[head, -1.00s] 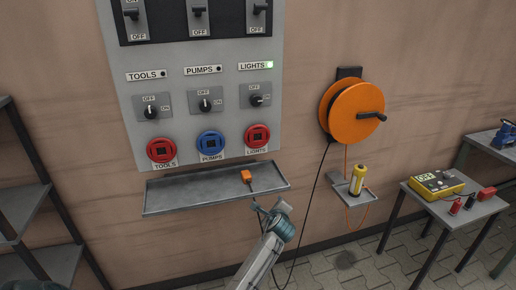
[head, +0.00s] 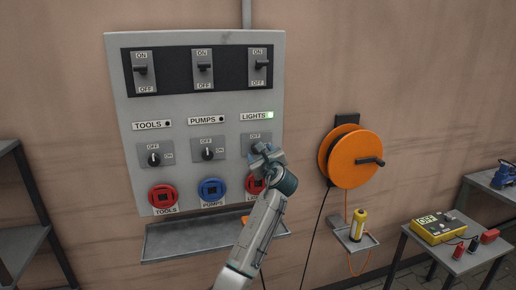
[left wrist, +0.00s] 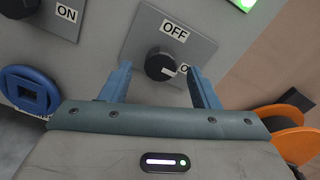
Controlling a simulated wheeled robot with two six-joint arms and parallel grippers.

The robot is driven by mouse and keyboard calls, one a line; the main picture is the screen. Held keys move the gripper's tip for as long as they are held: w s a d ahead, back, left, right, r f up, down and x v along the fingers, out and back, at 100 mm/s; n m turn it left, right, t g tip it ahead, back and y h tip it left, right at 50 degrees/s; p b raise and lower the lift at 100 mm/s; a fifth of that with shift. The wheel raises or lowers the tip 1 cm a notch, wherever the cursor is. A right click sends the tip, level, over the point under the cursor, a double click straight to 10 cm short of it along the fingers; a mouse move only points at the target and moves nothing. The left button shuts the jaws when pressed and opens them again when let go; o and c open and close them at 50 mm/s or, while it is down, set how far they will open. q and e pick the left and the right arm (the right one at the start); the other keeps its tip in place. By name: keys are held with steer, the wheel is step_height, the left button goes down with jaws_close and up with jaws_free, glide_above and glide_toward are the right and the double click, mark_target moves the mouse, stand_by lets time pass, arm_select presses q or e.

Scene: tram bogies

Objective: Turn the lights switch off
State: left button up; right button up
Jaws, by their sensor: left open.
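The lights switch is a black rotary knob (left wrist: 158,64) on a grey plate (head: 256,138) marked OFF and ON. In the left wrist view its white mark points right, at the ON label. In the head view my gripper hides the knob. The lights lamp (head: 270,115) above it glows green. My left gripper (head: 264,153) is open in front of the switch. In the left wrist view its two blue fingers stand either side of the knob, and I cannot tell whether they touch it. My right gripper is not in view.
The tools knob (head: 154,159) and pumps knob (head: 207,154) sit to the left. Red and blue sockets (head: 212,190) are below, above a metal shelf (head: 180,241) with a mostly hidden orange plug (head: 245,219). An orange cable reel (head: 345,158) hangs to the right.

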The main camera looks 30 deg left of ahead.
arm_select(q)
steer(key=shift+x, duration=1.5)
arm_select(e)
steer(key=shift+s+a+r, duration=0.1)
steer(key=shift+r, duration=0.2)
arm_select(q)
steer(key=shift+c, duration=0.3)
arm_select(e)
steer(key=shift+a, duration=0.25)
arm_select(q)
steer(key=shift+d, duration=0.1)
steer(key=c, duration=0.9)
steer(key=shift+n, duration=0.3)
arm_select(e)
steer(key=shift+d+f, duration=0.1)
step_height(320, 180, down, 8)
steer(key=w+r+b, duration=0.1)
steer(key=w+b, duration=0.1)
steer(key=b, duration=0.6)
arm_select(q)
steer(key=shift+f+n+b, duration=0.15)
steer(key=shift+n+b, duration=0.65)
steer(key=shift+n, duration=8)
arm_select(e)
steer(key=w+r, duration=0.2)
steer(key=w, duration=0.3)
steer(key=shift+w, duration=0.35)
